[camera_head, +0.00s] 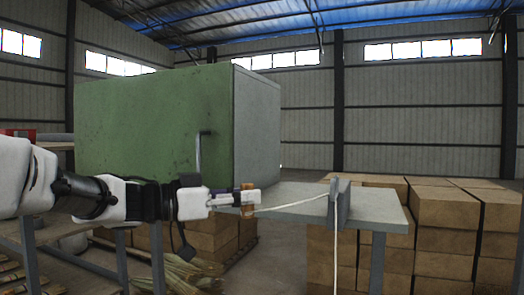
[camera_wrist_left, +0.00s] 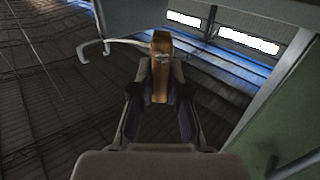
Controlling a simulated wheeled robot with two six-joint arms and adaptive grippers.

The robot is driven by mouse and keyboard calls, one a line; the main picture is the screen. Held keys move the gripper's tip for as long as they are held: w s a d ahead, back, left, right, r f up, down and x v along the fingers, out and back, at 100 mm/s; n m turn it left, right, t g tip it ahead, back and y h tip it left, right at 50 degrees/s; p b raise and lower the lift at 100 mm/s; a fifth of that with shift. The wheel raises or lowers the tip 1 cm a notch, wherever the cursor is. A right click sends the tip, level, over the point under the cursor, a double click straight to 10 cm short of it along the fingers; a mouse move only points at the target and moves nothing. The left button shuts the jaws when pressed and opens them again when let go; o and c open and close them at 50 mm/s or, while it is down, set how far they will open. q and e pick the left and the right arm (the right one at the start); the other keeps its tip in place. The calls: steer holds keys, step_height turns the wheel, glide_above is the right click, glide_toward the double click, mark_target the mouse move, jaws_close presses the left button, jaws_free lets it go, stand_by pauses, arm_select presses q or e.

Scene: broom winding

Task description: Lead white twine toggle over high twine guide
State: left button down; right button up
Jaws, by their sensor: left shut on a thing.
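My left gripper (camera_head: 243,200) is shut on a brown toggle (camera_head: 248,197), held in the air left of the table's far part. The toggle stands between the fingertips in the left wrist view (camera_wrist_left: 161,70). White twine (camera_head: 292,205) runs from it, nearly taut, to a grey forked twine guide (camera_head: 342,204) on the table and hangs down in front of it. In the left wrist view the guide (camera_wrist_left: 88,50) appears inverted, with the twine (camera_wrist_left: 125,41) reaching it. I cannot tell whether this is the high guide. My right gripper is not in view.
A grey table (camera_head: 287,191) bears the guide. A big green machine cabinet (camera_head: 140,125) with an upright handle (camera_head: 198,150) stands behind my left arm. Stacked brown boxes (camera_head: 445,208) fill the right. The air above the guide is clear.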

arm_select(q)
steer(key=shift+s+f, duration=0.1)
steer(key=shift+f, duration=0.3)
steer(key=w+a+f+b, duration=0.1)
steer(key=a+f+b, duration=0.3)
steer(key=f, duration=1.2)
steer(key=w+a+f+b, duration=0.1)
steer(key=a+f+b, duration=0.2)
steer(key=f+b, duration=0.6)
steer(key=w+a+f+b, duration=0.2)
steer(key=a+f+b, duration=0.2)
steer(key=f, duration=1.9)
steer(key=b, duration=0.2)
steer(key=shift+a+b, duration=0.35)
